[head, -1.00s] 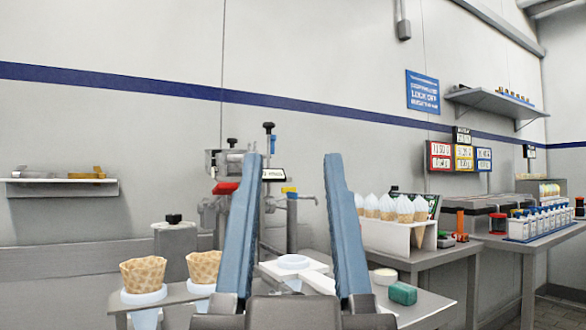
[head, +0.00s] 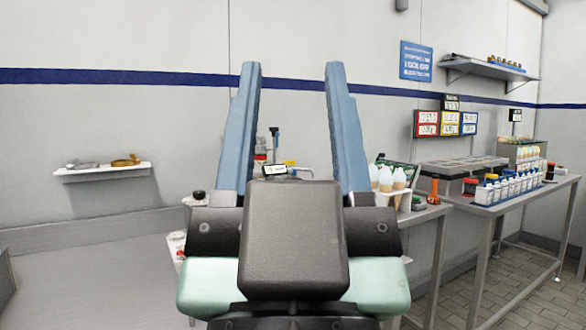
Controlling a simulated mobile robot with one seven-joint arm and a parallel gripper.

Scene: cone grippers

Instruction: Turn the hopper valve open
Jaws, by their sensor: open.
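My gripper (head: 292,70) is open and empty, its two long blue fingers pointing up in the middle of the head view. Behind it, between the fingers, a small part of the dispensing machine (head: 275,150) shows, with a black knob on a post, a red piece and a yellow piece. My gripper body hides most of the machine. I cannot make out the hopper valve for certain. The gripper is apart from the machine, on the near side of it.
White-wrapped cones (head: 387,180) stand right of my gripper. A side table (head: 500,200) with several bottles is farther right. A wall shelf (head: 104,172) hangs at left, and another wall shelf (head: 490,68) at upper right. The floor and low surface at left look clear.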

